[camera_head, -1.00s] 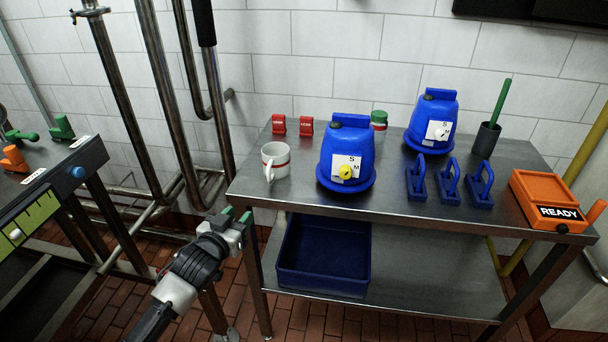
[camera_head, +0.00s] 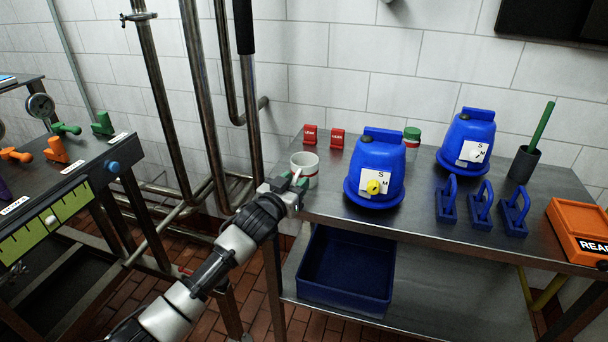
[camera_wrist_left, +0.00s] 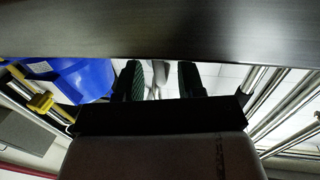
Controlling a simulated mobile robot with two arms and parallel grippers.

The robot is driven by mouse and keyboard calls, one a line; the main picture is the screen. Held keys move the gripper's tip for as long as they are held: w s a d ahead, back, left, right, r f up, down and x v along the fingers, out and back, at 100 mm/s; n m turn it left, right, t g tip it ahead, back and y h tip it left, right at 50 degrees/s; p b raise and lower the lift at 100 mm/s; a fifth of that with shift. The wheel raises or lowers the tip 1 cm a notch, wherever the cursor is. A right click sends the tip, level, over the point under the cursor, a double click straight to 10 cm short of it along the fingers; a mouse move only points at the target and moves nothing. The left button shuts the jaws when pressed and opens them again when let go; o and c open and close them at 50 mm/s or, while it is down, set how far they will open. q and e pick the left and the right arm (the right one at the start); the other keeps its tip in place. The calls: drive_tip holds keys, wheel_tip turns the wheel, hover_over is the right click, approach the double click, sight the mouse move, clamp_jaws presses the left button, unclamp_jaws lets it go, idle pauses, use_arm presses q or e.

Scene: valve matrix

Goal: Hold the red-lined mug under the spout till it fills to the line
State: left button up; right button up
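The white mug with a red line (camera_head: 307,167) stands upright at the left end of the steel table. My left gripper (camera_head: 293,181) is at the mug's near side, at the table edge, with its green-tipped fingers by the handle. In the left wrist view, the two fingers (camera_wrist_left: 160,80) are apart, with a pale curved piece that looks like the mug handle (camera_wrist_left: 158,72) between them. Contact with it cannot be told. No spout is clearly visible. The mug's inside level cannot be made out. My right gripper is not in view.
A blue bin (camera_head: 345,300) sits below. Vertical pipes (camera_head: 205,100) stand left.

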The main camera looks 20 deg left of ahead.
use_arm(q)
drive_tip(key=shift+w+d, duration=0.1)
drive_tip(key=shift+w, duration=0.2)
drive_tip(key=shift+c, duration=0.5)
clamp_jaws()
drive_tip(key=shift+r, duration=0.1)
